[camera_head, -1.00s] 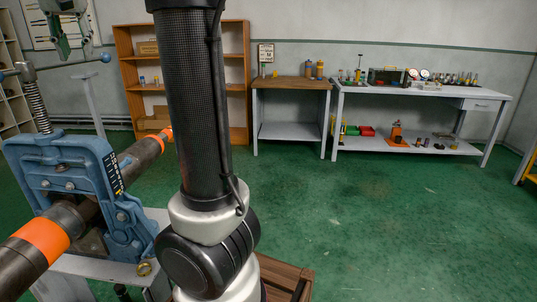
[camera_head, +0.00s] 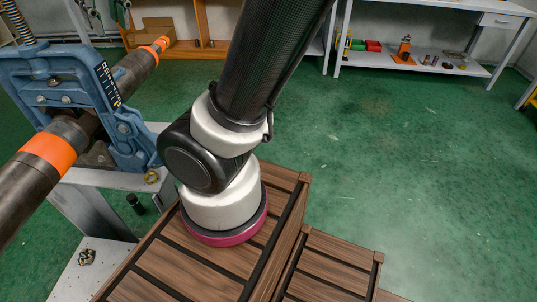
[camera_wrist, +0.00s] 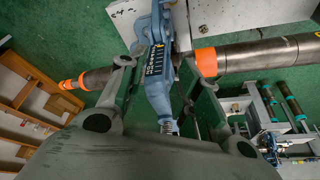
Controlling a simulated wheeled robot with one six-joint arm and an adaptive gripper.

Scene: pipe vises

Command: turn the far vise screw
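A blue pipe vise (camera_head: 62,80) stands at the left in the head view, with a dark pipe (camera_head: 72,130) with orange bands through it. Its threaded screw (camera_head: 17,20) rises at the top left; the screw's upper end and handle are cut off by the frame. In the wrist view the same blue vise (camera_wrist: 157,85) is seen from above, with its screw (camera_wrist: 168,126) pointing toward my gripper. My gripper (camera_wrist: 162,75) is open there, its fingers on either side of the vise in the picture. I cannot tell whether they touch anything. The handle is hidden.
A grey bench top (camera_head: 150,179) carries the vise. In the wrist view, several pipes (camera_wrist: 282,100) on another stand show at the lower right. A wooden shelf (camera_head: 205,35) and a grey workbench (camera_head: 430,70) stand behind. The green floor at right is clear.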

